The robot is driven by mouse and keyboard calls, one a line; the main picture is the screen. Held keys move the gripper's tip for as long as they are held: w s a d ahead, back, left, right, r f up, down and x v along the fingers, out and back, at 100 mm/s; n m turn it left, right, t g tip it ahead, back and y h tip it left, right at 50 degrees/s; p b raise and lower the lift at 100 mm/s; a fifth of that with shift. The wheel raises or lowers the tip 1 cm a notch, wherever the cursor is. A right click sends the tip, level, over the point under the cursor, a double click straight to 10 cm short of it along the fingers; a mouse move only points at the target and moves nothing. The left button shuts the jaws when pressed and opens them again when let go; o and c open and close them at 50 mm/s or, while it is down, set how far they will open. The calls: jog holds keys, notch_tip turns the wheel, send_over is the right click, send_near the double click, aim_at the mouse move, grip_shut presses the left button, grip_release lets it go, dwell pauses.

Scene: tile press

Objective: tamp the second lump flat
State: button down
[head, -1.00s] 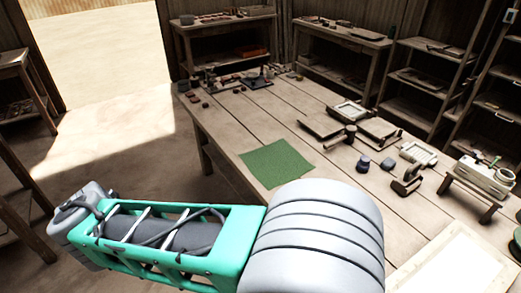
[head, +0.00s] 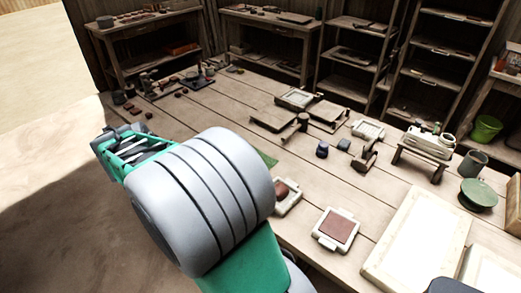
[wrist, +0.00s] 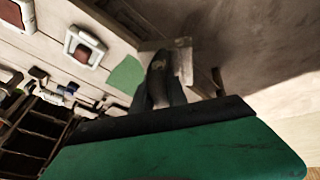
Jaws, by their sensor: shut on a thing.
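My gripper (wrist: 163,82) shows only in the wrist view. It is shut on a pale, block-like tool, the tamper (wrist: 181,58), held out over the floor side of the table. In the head view my arm hides both. One tile mold (head: 293,207) holds a rounded brown lump (head: 281,190) and is partly covered by my arm. A second mold (head: 322,240) holds a flat brown slab (head: 338,227). In the wrist view the lump's mold (wrist: 72,35) is left of the tamper, apart from it; the slab's mold (wrist: 27,26) is cut off at the corner.
A green mat (head: 266,159) lies behind my arm. Boards (head: 272,119), a dark jar (head: 322,149), a wooden stand-like tool (head: 368,157) and a pale frame (head: 410,235) lie on the table. Bare planks surround the slab's mold. Shelves stand behind.

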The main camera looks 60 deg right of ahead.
jog(key=s+d+f+m+g+p, duration=0.15)
jog(key=s+d+m, duration=0.35)
jog(key=s+d, duration=0.65)
jog(key=s+d+f+m+g+p, duration=0.1)
jog(key=s+d+m+g+p, duration=0.15)
jog(key=s+d+m, duration=0.85)
jog(key=w+d+f+n+b, duration=0.2)
jog(key=d+f+n+b, duration=0.2)
jog(key=n, duration=0.1)
jog(key=shift+w+d+f+y, duration=0.2)
jog(key=shift+w+f+y, duration=0.05)
jog(key=shift+w+y, duration=0.05)
jog(key=shift+s+a+f, duration=0.2)
